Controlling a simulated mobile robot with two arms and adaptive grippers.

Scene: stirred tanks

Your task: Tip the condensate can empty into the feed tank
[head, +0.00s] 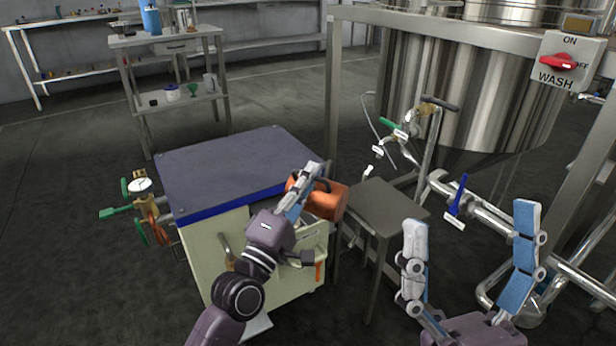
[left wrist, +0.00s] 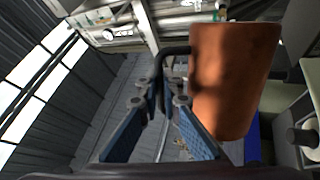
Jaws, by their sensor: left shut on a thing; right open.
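The condensate can appears to be the orange-brown can (head: 330,203), in front of the right edge of the blue-topped cabinet. It is large in the left wrist view (left wrist: 232,85), with a dark handle (left wrist: 172,50) on its left side. My left gripper (head: 309,187) is shut on this handle; its fingers also show in the left wrist view (left wrist: 160,90). The can's inside is not visible, and I cannot tell its exact tilt. A large steel tank (head: 455,85) stands at upper right; no label identifies it as the feed tank. My right gripper (head: 470,215) is open and empty at lower right.
A small steel stand (head: 382,205) is right of the can. Tagged valves (head: 455,200) and pipes lie below the tank. A WASH switch (head: 563,62) is at upper right.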

